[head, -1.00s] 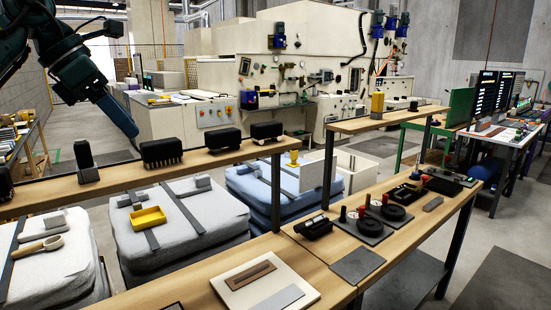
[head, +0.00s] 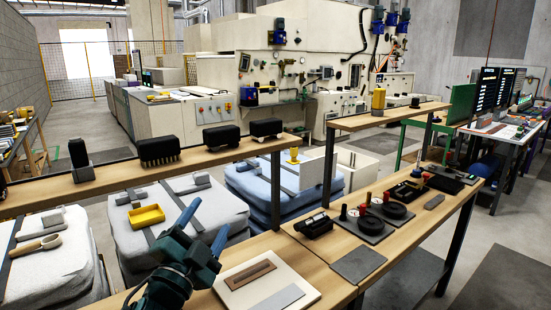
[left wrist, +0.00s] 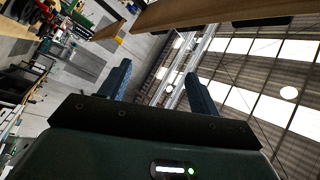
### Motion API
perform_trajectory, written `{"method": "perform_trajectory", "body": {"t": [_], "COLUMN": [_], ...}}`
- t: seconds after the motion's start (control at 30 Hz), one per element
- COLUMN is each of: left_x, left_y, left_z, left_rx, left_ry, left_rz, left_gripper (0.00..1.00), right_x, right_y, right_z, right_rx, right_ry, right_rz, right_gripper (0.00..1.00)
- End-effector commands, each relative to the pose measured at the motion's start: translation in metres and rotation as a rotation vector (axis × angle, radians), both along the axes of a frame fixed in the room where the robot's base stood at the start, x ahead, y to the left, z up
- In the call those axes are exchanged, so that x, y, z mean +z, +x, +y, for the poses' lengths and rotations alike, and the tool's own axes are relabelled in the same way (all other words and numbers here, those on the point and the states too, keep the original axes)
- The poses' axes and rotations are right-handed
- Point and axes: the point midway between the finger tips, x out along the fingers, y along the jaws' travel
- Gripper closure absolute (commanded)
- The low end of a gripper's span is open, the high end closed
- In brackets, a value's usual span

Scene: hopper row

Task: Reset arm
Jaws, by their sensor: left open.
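My right gripper is not in the head view.
A wooden shelf (head: 112,181) with black brushes runs behind the gripper. Grey padded stacks, one with a yellow tray (head: 147,216), stand below it. The table at right (head: 408,222) holds black dials and small parts. Open floor lies behind the shelf.

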Motion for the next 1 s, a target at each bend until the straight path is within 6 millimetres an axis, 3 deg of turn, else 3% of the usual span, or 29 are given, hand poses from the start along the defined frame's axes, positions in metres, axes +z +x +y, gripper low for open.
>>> {"method": "perform_trajectory", "body": {"t": [0.03, 0.2, 0.3, 0.4, 0.6, 0.87, 1.0], "left_x": [-0.038, -0.145, -0.194, -0.225, -0.258, -0.277, -0.291], "left_y": [-0.012, -0.073, -0.121, -0.164, -0.233, -0.309, -0.292], "left_z": [0.015, 0.055, 0.068, 0.075, 0.080, 0.081, 0.074], "left_rx": [0.060, 0.250, 0.344, 0.414, 0.510, 0.609, 0.553], "left_ry": [-0.092, -0.323, -0.414, -0.471, -0.534, -0.580, -0.595], "left_rz": [0.157, 0.632, 0.875, 1.059, 1.317, 1.582, 1.516], "left_gripper": [0.38, 0.38, 0.38, 0.38, 0.38, 0.38, 0.38], "right_x": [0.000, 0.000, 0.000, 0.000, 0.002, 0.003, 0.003], "right_y": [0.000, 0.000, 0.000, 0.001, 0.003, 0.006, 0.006], "right_z": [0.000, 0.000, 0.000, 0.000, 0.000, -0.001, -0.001], "right_rx": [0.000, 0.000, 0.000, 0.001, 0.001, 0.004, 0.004], "right_ry": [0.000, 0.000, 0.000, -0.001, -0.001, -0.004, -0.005], "right_rz": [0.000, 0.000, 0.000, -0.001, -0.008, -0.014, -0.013], "right_gripper": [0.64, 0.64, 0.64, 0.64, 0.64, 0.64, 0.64]}}
